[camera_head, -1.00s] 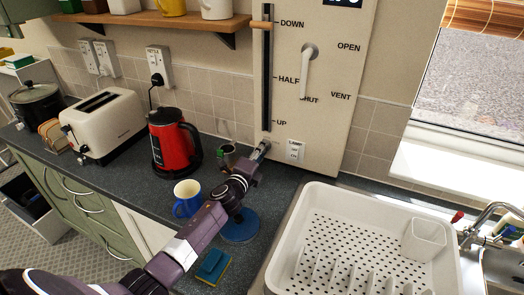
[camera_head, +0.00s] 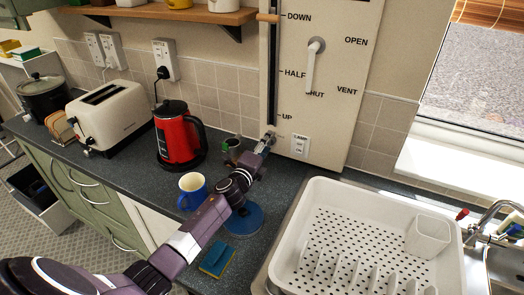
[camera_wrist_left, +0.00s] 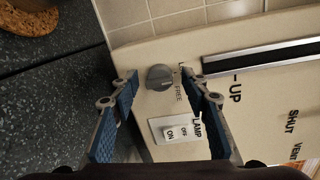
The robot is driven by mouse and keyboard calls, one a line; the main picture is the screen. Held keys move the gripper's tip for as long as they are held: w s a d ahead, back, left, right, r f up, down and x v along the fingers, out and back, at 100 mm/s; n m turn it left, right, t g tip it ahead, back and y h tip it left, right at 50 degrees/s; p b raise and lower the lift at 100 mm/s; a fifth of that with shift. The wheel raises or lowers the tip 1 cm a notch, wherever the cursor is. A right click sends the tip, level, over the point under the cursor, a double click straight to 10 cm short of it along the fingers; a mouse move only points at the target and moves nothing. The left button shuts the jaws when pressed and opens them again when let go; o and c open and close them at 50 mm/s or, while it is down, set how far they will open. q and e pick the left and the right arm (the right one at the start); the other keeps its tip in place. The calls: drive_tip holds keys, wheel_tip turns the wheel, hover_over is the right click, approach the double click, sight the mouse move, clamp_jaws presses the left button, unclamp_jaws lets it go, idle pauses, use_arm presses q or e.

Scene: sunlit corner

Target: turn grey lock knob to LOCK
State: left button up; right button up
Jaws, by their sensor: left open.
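The grey lock knob (camera_wrist_left: 159,77) is round and sits on the cream panel (camera_wrist_left: 135,55) in the left wrist view. The word FREE shows beside it; another marking close by is partly covered by a finger, and I cannot read LOCK. My left gripper (camera_wrist_left: 160,80) is open, with one blue-padded finger on each side of the knob and nothing held. I cannot tell whether the fingers touch it. In the head view the left gripper (camera_head: 268,141) is at the panel's lower left corner, and the knob is too small or hidden to make out there. My right gripper is not in view.
The LAMP switch (camera_wrist_left: 177,130) is just beside the knob. The panel also has a slider slot (camera_head: 272,70) and a white lever (camera_head: 311,68). A red kettle (camera_head: 178,135), blue mug (camera_head: 193,191), blue disc (camera_head: 243,222) and white dish rack (camera_head: 290,225) stand near the arm.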

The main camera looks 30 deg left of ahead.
use_arm(q)
drive_tip(key=s+d, duration=0.1)
drive_tip(key=s, duration=1)
drive_tip(key=shift+s+r, duration=0.4)
drive_tip(key=shift+r, duration=0.1)
